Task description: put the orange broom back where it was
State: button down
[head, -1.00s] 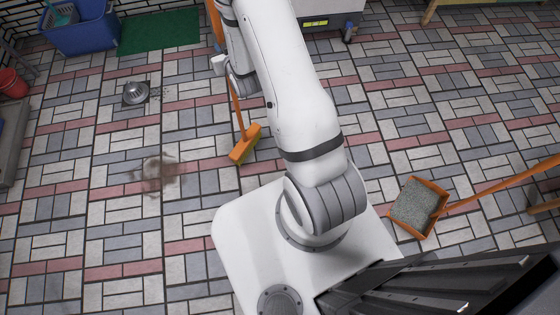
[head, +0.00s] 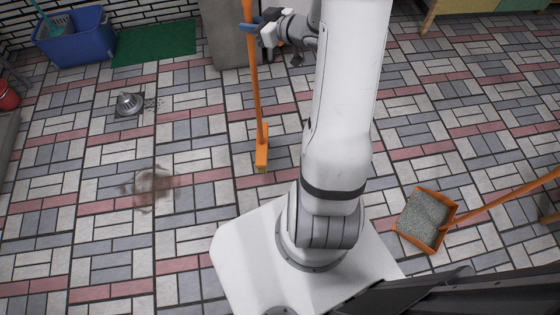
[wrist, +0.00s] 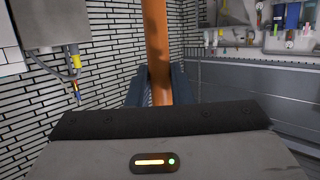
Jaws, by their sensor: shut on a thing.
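The orange broom (head: 256,95) hangs upright from my gripper in the head view, its orange head with yellowish bristles (head: 262,150) low over the tiled floor. I cannot tell whether the bristles touch the floor. My gripper (head: 252,25) is shut on the broom's handle, near the top of the head view. In the wrist view the orange handle (wrist: 156,50) stands between the two dark fingers (wrist: 158,88), nearly upright. The top of the handle is out of view. The place where the broom was kept cannot be made out for certain.
A blue bin (head: 75,42) and a green mat (head: 155,42) lie at the back left. A floor drain (head: 130,103) and a brown stain (head: 152,188) are at left. An orange dustpan (head: 426,220) full of grey debris is at right. A grey cabinet (head: 228,40) stands behind the broom.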

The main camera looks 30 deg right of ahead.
jog(key=s+d+f+n+g+y+b, duration=0.1)
jog(key=s+d+n+g+y+b, duration=0.15)
jog(key=s+d, duration=0.4)
notch_tip(320, 180, down, 10)
jog(key=s+a+b, duration=0.1)
jog(key=b, duration=0.2)
jog(key=shift+s+a+t, duration=0.3)
jog(key=shift+s+t, duration=0.05)
jog(key=shift+f+b, duration=0.2)
jog(key=shift+b, duration=0.1)
jog(key=c, duration=1.3)
grip_release()
jog(key=p+v, duration=0.2)
jog(key=v, duration=1)
